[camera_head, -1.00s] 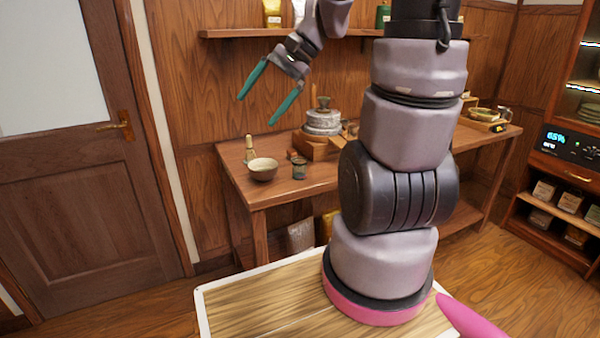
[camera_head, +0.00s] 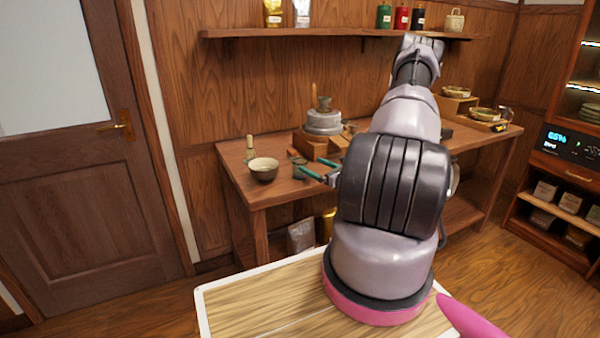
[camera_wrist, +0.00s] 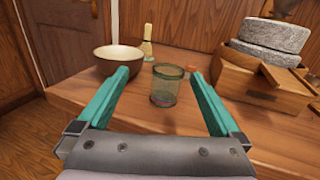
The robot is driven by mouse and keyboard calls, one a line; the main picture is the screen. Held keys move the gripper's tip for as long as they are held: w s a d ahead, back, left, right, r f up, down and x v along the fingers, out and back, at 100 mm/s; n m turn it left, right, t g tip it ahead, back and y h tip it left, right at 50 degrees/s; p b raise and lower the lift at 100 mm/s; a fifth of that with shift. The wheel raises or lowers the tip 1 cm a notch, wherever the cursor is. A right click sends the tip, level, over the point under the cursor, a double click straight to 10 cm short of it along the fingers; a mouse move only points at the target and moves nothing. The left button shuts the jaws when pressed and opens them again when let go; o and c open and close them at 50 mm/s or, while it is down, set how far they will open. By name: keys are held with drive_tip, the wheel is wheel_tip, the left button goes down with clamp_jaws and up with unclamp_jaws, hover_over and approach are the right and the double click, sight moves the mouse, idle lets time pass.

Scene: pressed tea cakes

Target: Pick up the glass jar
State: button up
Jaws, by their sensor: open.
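The glass jar (camera_wrist: 167,85) is a small, clear greenish jar standing upright on the wooden table (camera_wrist: 125,88). In the wrist view it sits ahead of my open gripper (camera_wrist: 163,80), near the middle of the gap between the two teal fingers, with nothing held. In the head view the jar (camera_head: 299,169) stands right of the bowl, and my gripper's teal fingers (camera_head: 320,168) reach toward it from the right at about table height. I cannot tell exactly how far the fingertips are from the glass.
A bowl (camera_wrist: 118,58) stands close left of the jar, with a whisk (camera_wrist: 147,43) behind. A stone mill (camera_wrist: 270,40) on a wooden base (camera_wrist: 260,82) stands to the right. The table front is clear.

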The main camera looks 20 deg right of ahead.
sight(306, 165)
drive_tip(key=w+f, duration=0.1)
drive_tip(key=w+f+m+h, duration=0.1)
drive_tip(key=w+f+h, duration=0.1)
drive_tip(key=w, duration=0.1)
drive_tip(key=shift+w+d+m, duration=0.1)
drive_tip(key=shift+d+m, duration=0.2)
drive_tip(key=x, duration=0.4)
drive_tip(key=shift+w+a+f, duration=0.25)
drive_tip(key=shift+a+f, duration=0.05)
drive_tip(key=shift+a, duration=0.15)
drive_tip(key=shift+w, duration=0.5)
drive_tip(key=shift+a, duration=0.1)
drive_tip(key=c, duration=1.4)
